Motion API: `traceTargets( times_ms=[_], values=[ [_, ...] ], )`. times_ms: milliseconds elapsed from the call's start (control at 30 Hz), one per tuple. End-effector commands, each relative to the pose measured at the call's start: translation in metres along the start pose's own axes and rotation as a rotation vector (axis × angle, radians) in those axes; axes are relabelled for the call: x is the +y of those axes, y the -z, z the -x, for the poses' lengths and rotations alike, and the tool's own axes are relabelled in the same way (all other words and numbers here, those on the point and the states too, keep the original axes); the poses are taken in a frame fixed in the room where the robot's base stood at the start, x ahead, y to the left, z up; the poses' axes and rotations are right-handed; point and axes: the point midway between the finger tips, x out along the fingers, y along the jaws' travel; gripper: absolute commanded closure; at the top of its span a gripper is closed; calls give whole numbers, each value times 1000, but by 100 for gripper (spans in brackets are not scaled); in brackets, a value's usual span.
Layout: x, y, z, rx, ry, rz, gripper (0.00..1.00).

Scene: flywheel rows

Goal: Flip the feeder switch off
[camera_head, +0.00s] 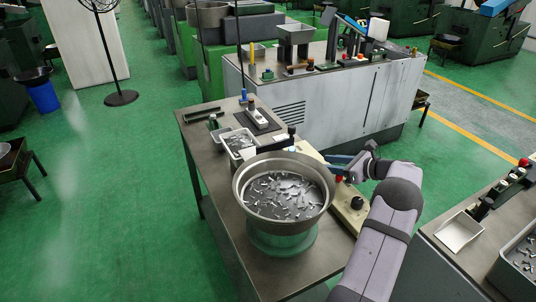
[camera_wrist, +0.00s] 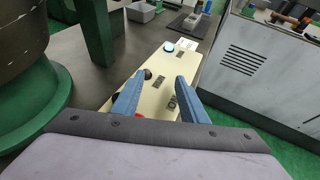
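A cream control panel (camera_wrist: 172,68) lies below my gripper in the wrist view. It carries a round blue-white button (camera_wrist: 168,47), a black knob (camera_wrist: 147,74) and dark printed labels too small to read. A red part shows low beside my left finger, mostly hidden by it. I cannot tell which control is the feeder switch or its position. My gripper (camera_wrist: 160,80) is open and empty, its two blue fingers apart over the panel; the left fingertip is close to the black knob. In the head view the panel (camera_head: 345,215) shows a black knob (camera_head: 357,203) beside my gripper (camera_head: 338,162).
A metal feeder bowl (camera_head: 285,155) full of small parts stands on a green base left of the panel. The table (camera_head: 225,190) also holds a parts tray (camera_head: 238,140) and a black device (camera_head: 257,120) behind. A grey cabinet (camera_head: 320,95) stands beyond; green floor lies at the right.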

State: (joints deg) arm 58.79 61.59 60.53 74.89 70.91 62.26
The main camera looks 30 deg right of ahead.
Motion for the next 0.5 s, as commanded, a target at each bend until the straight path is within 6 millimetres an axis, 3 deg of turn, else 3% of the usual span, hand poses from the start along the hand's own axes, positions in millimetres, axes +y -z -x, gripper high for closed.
traceTargets(
  times_ms=[133, 500],
  values=[
    [0, 1, -4, 2, -49, 22, 62],
    [-4, 1, 66, 1, -43, 19, 62]
  ],
)
